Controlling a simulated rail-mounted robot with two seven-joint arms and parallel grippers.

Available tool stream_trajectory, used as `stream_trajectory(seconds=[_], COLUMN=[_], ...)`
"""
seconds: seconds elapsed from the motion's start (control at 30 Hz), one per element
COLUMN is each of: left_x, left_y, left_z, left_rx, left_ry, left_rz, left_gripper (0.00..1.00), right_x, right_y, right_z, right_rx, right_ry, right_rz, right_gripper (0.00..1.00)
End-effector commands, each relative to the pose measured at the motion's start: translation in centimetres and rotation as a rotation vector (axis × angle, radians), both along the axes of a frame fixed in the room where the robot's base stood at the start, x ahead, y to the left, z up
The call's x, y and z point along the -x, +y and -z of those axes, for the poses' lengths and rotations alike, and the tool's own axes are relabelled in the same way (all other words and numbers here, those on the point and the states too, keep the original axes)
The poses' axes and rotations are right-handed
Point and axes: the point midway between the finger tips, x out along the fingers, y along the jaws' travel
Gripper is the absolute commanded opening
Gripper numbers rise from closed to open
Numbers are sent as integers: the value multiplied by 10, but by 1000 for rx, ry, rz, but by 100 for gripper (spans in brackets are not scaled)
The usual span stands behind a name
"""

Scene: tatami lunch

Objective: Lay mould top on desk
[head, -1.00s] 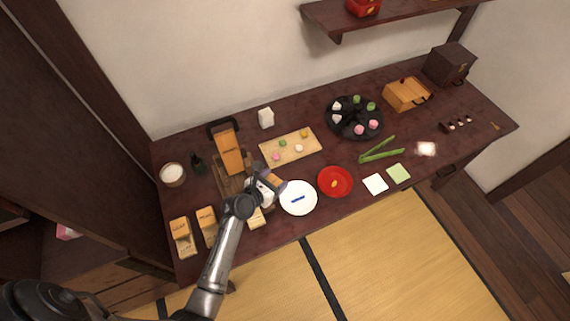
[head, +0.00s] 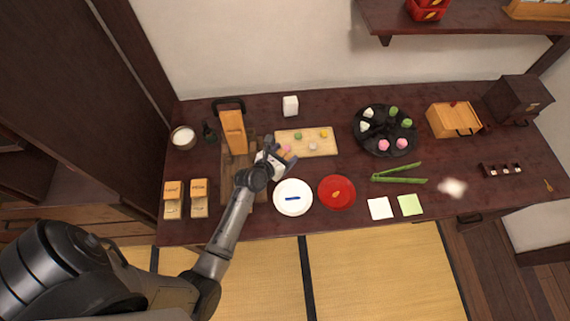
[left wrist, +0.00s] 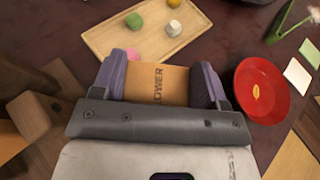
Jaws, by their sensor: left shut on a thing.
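The mould top is a flat orange-brown wooden block (left wrist: 158,84), lettered with what reads as FLOWER. It is between the two fingers of my left gripper (left wrist: 160,82), which is shut on it. In the head view my left gripper (head: 281,157) is over the dark red-brown desk (head: 330,226), by the front left corner of the sweets board (head: 328,150). I cannot tell whether the block touches the desk. Two other wooden moulds, one (head: 173,199) beside the other (head: 199,198), lie at the desk's front left. My right gripper is not in view.
A white plate (head: 293,209) and a red plate (head: 349,200) lie right of my left arm. An upright wooden piece (head: 233,135) stands behind it. Green tongs (head: 397,180) and a black sweets tray (head: 359,148) are farther right. Bare desk shows along the front edge.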

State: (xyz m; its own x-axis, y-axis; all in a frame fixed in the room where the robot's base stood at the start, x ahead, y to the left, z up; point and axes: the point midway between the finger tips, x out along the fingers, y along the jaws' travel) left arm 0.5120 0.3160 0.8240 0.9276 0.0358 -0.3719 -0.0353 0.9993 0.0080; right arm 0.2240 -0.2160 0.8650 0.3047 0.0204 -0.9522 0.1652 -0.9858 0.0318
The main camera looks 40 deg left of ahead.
Motion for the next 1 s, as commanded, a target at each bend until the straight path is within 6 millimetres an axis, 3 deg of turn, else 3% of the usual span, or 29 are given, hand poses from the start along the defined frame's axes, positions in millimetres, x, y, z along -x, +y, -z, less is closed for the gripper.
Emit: stream_trajectory(seconds=[0.03, 0.23, 0.47, 1.0], left_x=[0, 0, 0, 0], left_y=[-1, 0, -1, -1], left_z=[10, 23, 52, 60], left_rx=[0, 1, 0, 3], left_ry=[1, 0, 0, -1], left_rz=[2, 2, 2, 1], left_gripper=[33, 33, 33, 33], right_x=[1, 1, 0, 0], right_y=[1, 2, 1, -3], right_z=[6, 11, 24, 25], right_rx=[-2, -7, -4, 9], right_ry=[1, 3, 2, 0], right_rz=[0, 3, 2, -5], right_gripper=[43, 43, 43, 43])
